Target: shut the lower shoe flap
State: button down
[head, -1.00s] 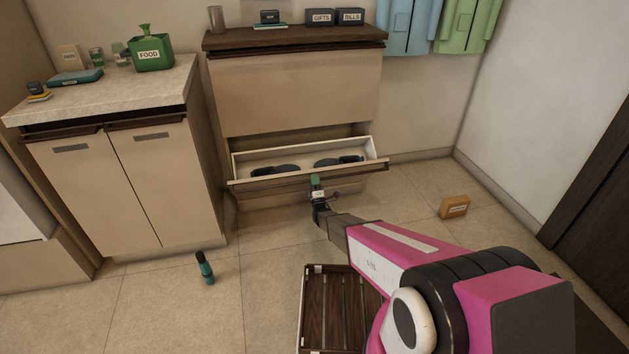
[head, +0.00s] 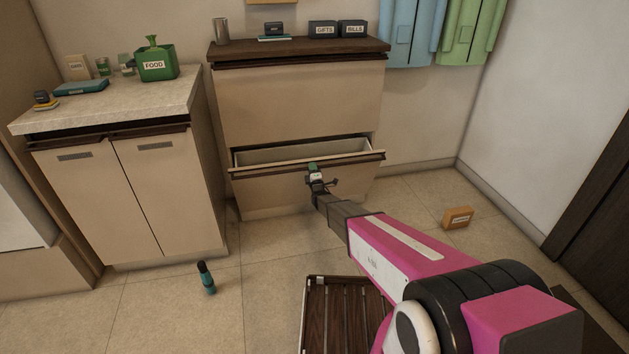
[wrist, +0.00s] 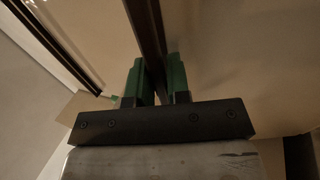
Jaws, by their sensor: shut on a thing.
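The lower shoe flap (head: 268,188) belongs to the beige shoe cabinet and is tilted partly open, with a narrow gap along its top showing the pale inside. A dark strip (head: 352,158) runs along its top edge. My gripper (head: 312,169) is at the middle of this strip. In the wrist view, the green fingers (wrist: 158,80) are shut on the dark strip, one on each side. The shoes inside the flap are hidden now. The upper flap (head: 295,105) of the cabinet is shut.
A slatted dark wooden crate or rack (head: 345,315) is on the floor below my arm. A two-door cabinet (head: 130,200) stands left.

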aim_at(311, 160)
jog(key=c, duration=1.8)
grip_release()
jog(key=x, duration=0.4)
jog(key=shift+r, duration=0.1)
jog(key=shift+c, duration=0.2)
jog(key=o, duration=0.8)
jog(key=shift+c, duration=0.2)
jog(key=shift+s, duration=0.1)
jog(key=v, duration=1)
jog(key=shift+s, duration=0.3)
jog(key=shift+d, duration=0.2)
